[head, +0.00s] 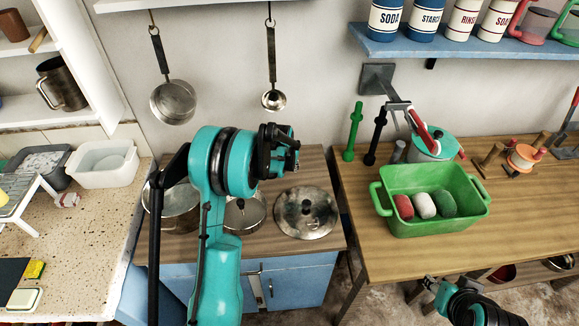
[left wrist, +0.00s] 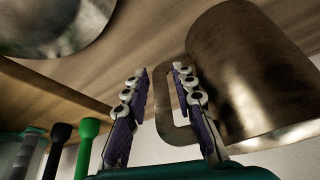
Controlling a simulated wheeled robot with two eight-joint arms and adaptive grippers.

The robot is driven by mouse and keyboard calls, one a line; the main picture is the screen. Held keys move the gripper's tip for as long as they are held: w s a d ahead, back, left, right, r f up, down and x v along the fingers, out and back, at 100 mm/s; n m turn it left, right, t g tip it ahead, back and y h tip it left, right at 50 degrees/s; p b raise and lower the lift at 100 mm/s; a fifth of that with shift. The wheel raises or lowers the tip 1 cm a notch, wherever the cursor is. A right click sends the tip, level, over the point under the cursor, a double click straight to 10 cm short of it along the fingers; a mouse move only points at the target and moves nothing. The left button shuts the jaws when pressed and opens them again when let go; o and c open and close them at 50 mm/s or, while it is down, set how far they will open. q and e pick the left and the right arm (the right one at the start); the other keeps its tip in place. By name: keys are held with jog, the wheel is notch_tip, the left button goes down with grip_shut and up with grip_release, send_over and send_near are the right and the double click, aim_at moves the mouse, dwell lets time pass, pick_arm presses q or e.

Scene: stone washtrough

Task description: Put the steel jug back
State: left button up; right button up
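The steel jug (left wrist: 250,75) shows in the left wrist view, which sees the scene upside down. It is a dull, brownish metal cylinder with a squared loop handle (left wrist: 162,110), and appears to stand on the wooden counter. In the head view I cannot make it out; my left arm covers that area. My left gripper (left wrist: 162,70) is open at the handle, the fingers apart with part of the handle between them, one finger overlapping the loop. In the head view the left gripper (head: 290,146) is over the counter's back. My right gripper (head: 432,284) is low at right, its fingers too small to read.
A similar dark metal jug (head: 62,84) stands on the left wall shelf. A round metal lid (head: 306,218) and pots (head: 178,210) lie on the wooden counter. A pan (head: 173,103) and ladle (head: 273,99) hang above. A green tub (head: 432,222) stands on the right table.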

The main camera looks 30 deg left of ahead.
pick_arm(q)
jog(key=p+v, duration=0.4)
jog(key=v, duration=0.8)
jog(key=s+d+r+t, duration=0.1)
jog(key=s+d+r, duration=0.7)
jog(key=s+r, duration=0.15)
jog(key=s+d+m, duration=0.1)
jog(key=s+d, duration=0.2)
jog(key=s, duration=0.5)
jog(key=s+d+t, duration=0.1)
jog(key=s+d, duration=0.3)
jog(key=s, duration=0.4)
jog(key=shift+s+d+m+t+h, duration=0.2)
jog(key=shift+s+m+t+h, duration=0.1)
jog(key=shift+s+m+h, duration=0.1)
jog(key=shift+f+b, duration=0.1)
jog(key=shift+b, duration=0.2)
